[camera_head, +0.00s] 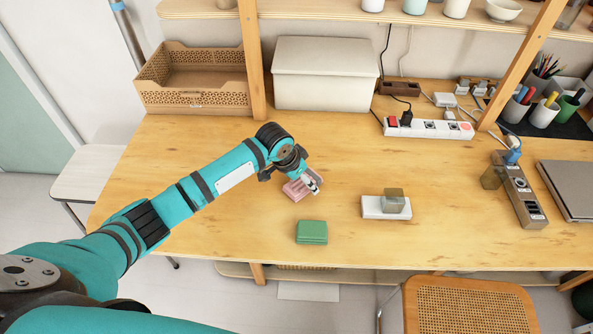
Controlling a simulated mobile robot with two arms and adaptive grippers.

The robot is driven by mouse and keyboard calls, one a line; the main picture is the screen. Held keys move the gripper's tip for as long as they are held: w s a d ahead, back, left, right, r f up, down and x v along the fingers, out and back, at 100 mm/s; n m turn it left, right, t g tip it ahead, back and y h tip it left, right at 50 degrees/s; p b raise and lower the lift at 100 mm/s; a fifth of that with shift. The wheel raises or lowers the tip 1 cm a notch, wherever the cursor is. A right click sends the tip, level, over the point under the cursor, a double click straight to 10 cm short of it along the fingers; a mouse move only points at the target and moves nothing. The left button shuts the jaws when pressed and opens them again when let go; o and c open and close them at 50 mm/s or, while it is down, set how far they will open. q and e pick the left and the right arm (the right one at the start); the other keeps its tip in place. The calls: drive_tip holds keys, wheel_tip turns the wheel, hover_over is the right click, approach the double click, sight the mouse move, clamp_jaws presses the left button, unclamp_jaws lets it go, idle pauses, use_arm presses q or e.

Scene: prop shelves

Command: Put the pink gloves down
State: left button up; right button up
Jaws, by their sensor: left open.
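The pink gloves (295,191) show as a small pink folded bundle at the middle of the wooden table. My left gripper (312,187) reaches over from the left and is right above the pink bundle, hiding part of it. Its fingers are open. The bundle appears to lie on the table top; whether the fingers touch it I cannot tell. My right gripper is not in view.
A green folded item (311,232) lies near the front edge. A white block with a grey cube (394,201) is to the right. A beige lidded box (325,75), a tan basket (193,95) and power strips (428,128) stand behind. Bare table (220,220) lies left of the green item.

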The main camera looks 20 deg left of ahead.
use_arm(q)
drive_tip(key=v, duration=1.1)
drive_tip(key=shift+s+r, duration=0.1)
